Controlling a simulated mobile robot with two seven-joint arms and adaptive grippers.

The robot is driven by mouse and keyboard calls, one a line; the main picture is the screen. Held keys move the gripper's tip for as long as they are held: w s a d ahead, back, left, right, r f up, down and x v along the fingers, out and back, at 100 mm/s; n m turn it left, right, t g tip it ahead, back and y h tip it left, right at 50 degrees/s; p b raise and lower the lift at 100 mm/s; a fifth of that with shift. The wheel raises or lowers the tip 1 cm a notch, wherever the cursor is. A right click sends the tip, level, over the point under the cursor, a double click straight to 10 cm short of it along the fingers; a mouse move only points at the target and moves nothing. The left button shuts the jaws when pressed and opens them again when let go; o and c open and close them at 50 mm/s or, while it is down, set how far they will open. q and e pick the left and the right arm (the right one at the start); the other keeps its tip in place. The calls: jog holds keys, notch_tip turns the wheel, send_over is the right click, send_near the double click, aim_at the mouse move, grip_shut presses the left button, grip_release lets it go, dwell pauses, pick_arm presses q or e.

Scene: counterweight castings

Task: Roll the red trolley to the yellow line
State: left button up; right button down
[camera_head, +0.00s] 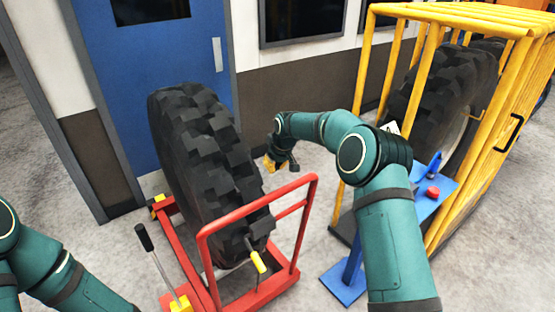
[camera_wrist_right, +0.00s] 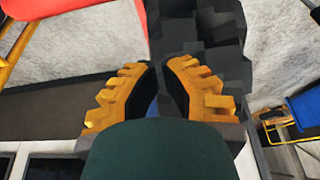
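The red trolley (camera_head: 202,250) stands at the lower middle of the head view, with a large black tyre (camera_head: 190,140) upright on it. Its red push frame (camera_head: 255,205) faces me. My right gripper (camera_head: 272,164) is beyond the push frame, to the right of the tyre and apart from the frame. In the right wrist view its orange fingers (camera_wrist_right: 158,72) have a gap between them and hold nothing visible, with the tyre (camera_wrist_right: 205,35) behind. Only part of my left arm shows; its gripper is out of view. I see no yellow line on the floor.
A yellow cage (camera_head: 430,75) with another tyre stands at the right. A blue stand (camera_head: 345,280) with a red button (camera_head: 433,191) is in front of it. A blue door (camera_head: 150,60) and a wall are close behind the trolley. Grey floor (camera_head: 90,250) is bare at left.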

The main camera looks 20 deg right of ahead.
jog(key=shift+s+d+f, duration=0.15)
jog(key=shift+s+f, duration=0.25)
jog(key=shift+f, duration=0.35)
jog(key=shift+s+d+f, duration=0.2)
jog(key=shift+s+f, duration=0.2)
jog(key=shift+f, duration=0.35)
jog(key=shift+s+d+f, duration=0.15)
jog(key=shift+s+f, duration=0.25)
jog(key=shift+f, duration=0.35)
jog(key=shift+s, duration=0.1)
